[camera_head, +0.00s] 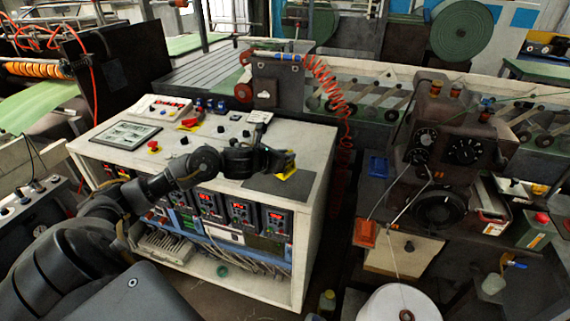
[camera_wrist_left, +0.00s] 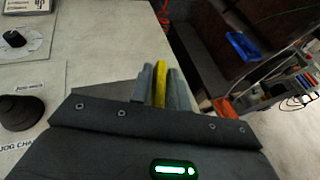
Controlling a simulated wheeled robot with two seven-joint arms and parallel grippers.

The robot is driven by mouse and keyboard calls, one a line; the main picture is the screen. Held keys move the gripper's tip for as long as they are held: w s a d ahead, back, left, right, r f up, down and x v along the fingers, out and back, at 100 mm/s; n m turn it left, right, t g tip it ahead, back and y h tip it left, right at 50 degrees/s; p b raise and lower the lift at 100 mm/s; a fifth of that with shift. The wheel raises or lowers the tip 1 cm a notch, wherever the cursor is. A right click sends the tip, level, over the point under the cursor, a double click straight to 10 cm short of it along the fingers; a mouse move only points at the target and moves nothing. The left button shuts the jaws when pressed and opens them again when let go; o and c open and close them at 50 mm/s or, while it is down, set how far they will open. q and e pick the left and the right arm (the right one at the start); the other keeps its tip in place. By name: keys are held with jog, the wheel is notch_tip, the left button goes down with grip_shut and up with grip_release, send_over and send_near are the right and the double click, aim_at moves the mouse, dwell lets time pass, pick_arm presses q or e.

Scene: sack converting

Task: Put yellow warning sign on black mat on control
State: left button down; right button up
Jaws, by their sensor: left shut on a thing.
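The yellow warning sign (camera_head: 287,175) is between the fingers of my left gripper (camera_head: 284,162), at the right end of the white control desk (camera_head: 222,150). In the left wrist view the sign (camera_wrist_left: 161,82) shows edge-on as a thin yellow strip between two grey fingers (camera_wrist_left: 160,88), which are shut on it. The black mat (camera_head: 273,189) lies flat on the desk's front right corner, just below the sign in the head view. A part of the mat also shows in the left wrist view (camera_wrist_left: 92,95). I cannot tell whether the sign touches the mat. My right gripper is not in view.
The desk top holds a framed panel (camera_head: 126,135), knobs and a red button (camera_head: 153,146). A dark bracket with a coiled red hose (camera_head: 325,84) stands behind. Right of the desk is a gap, then a dark machine (camera_head: 452,150) and a blue tray (camera_head: 378,167).

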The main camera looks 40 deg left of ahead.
aim_at(292, 168)
pick_arm(q)
jog(key=shift+w+a+f+p, duration=0.15)
jog(key=shift+f+p, duration=0.2)
jog(key=shift+f, duration=0.45)
jog(key=shift+w+d+f+p, duration=0.1)
jog(key=shift+f+p, duration=0.2)
jog(key=shift+f, duration=0.5)
jog(key=shift+a+f, duration=0.1)
jog(key=shift+f, duration=0.2)
jog(key=c, duration=1.8)
grip_release()
jog(key=shift+f, duration=0.1)
jog(key=o, duration=0.5)
